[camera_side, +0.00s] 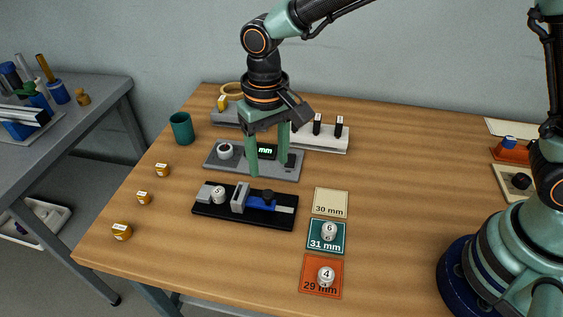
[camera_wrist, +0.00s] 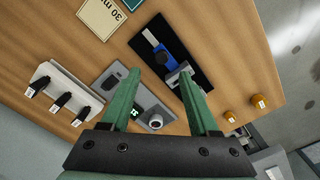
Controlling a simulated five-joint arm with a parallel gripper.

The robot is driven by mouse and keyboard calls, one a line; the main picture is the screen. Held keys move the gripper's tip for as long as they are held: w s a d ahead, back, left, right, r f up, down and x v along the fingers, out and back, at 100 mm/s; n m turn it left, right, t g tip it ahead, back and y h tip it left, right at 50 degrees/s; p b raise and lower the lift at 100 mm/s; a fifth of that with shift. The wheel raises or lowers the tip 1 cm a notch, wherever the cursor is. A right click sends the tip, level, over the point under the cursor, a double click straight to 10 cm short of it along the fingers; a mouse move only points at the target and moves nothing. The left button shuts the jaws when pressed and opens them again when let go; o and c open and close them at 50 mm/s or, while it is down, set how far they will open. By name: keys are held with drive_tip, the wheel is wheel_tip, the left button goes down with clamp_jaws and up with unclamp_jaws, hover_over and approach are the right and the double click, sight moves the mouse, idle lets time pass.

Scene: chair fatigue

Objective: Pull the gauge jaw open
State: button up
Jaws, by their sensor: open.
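The gauge has a black base (camera_side: 281,221) on the wooden table, with a grey fixed block at its left end. Its upright grey jaw (camera_side: 240,197) joins a blue slide (camera_side: 259,204) carrying a black knob (camera_side: 268,196). A white numbered cylinder (camera_side: 219,195) sits between block and jaw; I cannot tell if the jaw touches it. My gripper (camera_side: 269,168) is open and empty, pointing down above and behind the gauge, near the grey display unit (camera_side: 212,161). In the wrist view, the gauge (camera_wrist: 190,42) lies beyond the fingertips; the right finger partly hides its jaw end.
Cards marked 30 mm (camera_side: 331,197), 31 mm (camera_side: 316,244) and 29 mm (camera_side: 310,267) lie right of the gauge; the latter two bear cylinders. A rack with black-handled pieces (camera_side: 338,130) stands behind. A green cup (camera_side: 182,129) and brass weights (camera_side: 122,232) are left. The right-centre table is clear.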

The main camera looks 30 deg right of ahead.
drive_tip(key=shift+r, duration=1.75)
drive_tip(key=s+d+r+t, duration=0.2)
drive_tip(key=s+d, duration=0.1)
drive_tip(key=d, duration=0.4)
drive_tip(key=s+d+r+t, duration=0.1)
drive_tip(key=s+d+r, duration=0.1)
drive_tip(key=d, duration=0.6)
drive_tip(key=s+d+r+t, duration=0.2)
drive_tip(key=s+d+r, duration=0.1)
drive_tip(key=d, duration=0.5)
drive_tip(key=shift+s+r+t, duration=0.3)
drive_tip(key=shift+r, duration=0.45)
